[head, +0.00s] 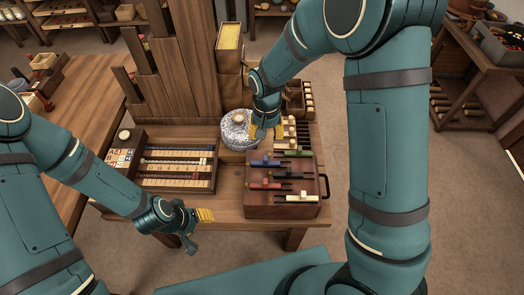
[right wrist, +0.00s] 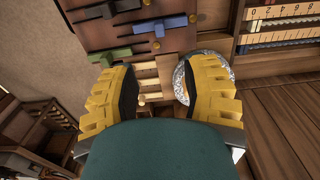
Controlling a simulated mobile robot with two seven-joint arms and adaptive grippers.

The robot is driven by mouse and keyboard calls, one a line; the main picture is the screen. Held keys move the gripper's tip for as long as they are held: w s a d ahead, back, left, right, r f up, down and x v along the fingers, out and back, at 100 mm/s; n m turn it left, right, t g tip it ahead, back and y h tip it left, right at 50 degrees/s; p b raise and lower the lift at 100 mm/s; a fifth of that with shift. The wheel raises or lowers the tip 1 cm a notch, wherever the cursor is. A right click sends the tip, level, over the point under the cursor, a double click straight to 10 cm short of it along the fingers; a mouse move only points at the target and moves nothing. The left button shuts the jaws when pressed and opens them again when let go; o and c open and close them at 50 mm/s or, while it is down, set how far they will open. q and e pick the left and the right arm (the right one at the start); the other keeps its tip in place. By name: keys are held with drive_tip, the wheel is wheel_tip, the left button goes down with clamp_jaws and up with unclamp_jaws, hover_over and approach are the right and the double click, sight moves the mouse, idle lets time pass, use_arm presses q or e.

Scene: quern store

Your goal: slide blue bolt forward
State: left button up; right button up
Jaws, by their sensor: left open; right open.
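The blue bolt (head: 266,161) lies at the far left of the top of a dark red-brown box (head: 256,211) on the table. In the right wrist view the blue bolt (right wrist: 165,27) shows beyond my fingertips, apart from them. My right gripper (head: 265,131) is open and empty, just behind the box, beside the speckled stone quern (head: 238,140). Its two yellow fingers frame pale wooden pegs in the right wrist view (right wrist: 160,88). My left gripper (head: 199,227) is open and empty near the table's front edge, left of the box.
Green (head: 299,153), red (head: 265,186) and white (head: 302,198) bolts, among others, share the box top. A black handle (head: 326,187) is on its right side. A counting frame (head: 178,168) stands left. Wooden pegs (head: 290,132) stand behind the box.

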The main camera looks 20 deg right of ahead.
sight(266, 158)
wheel_tip(266, 158, down, 13)
drive_tip(key=shift+f+b, duration=0.1)
drive_tip(key=shift+b, duration=1.05)
drive_tip(key=shift+s, duration=0.1)
clamp_jaws()
